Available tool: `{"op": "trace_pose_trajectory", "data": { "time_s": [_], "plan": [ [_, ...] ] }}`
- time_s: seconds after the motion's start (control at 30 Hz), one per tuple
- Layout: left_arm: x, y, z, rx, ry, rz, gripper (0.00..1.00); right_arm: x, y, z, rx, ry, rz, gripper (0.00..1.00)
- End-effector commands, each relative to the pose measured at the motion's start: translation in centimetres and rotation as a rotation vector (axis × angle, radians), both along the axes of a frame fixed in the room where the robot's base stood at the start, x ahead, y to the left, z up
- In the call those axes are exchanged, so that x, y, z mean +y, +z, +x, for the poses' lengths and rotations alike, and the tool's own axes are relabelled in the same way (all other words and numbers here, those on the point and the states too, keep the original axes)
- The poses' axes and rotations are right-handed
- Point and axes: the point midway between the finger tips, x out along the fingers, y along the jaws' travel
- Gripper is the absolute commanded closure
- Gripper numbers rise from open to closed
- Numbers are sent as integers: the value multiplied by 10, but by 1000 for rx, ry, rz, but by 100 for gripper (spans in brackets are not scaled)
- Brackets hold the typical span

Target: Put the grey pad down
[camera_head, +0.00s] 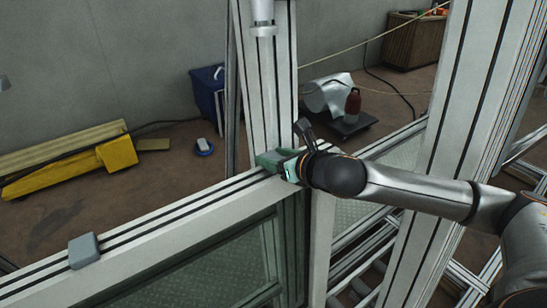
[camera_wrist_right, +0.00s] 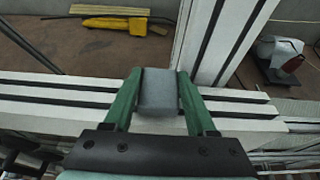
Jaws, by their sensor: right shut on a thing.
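My right gripper (camera_head: 272,163) is at the inner end of the pale slotted beam (camera_head: 185,218), close to the upright post. In the right wrist view its green fingers (camera_wrist_right: 160,100) are shut on a grey pad (camera_wrist_right: 158,88), a small block with rounded edges. The held pad is over the beam; I cannot tell whether its underside touches it. In the head view the fingers mostly hide it. Another grey pad (camera_head: 84,250) sits on top of the beam at the lower left, well apart from the gripper. My left gripper is not in view.
A pale upright post (camera_head: 265,90) stands right behind the gripper, and a thick slanted post (camera_head: 458,110) rises at the right. Beyond the frame are a yellow object (camera_head: 118,153), a blue box (camera_head: 208,92) and a red bottle (camera_head: 352,105). The beam between the pads is bare.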

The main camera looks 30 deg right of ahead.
Motion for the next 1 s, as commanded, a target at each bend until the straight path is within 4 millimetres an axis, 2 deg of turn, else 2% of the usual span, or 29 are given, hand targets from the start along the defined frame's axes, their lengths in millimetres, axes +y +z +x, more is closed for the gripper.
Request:
{"op": "trace_pose_trajectory", "data": {
  "time_s": [0.47, 0.5, 0.73, 1.0],
  "plan": [
    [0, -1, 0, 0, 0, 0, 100, 0, -9, 0, 2, 0, 1, 100],
    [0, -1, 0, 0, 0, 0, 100, 0, -8, 0, 1, -1, 0, 40],
    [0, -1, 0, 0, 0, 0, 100, 0, -8, 0, 1, 0, 1, 14],
    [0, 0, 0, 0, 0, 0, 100, 0, -6, 0, 0, 0, 1, 13]
  ]
}}
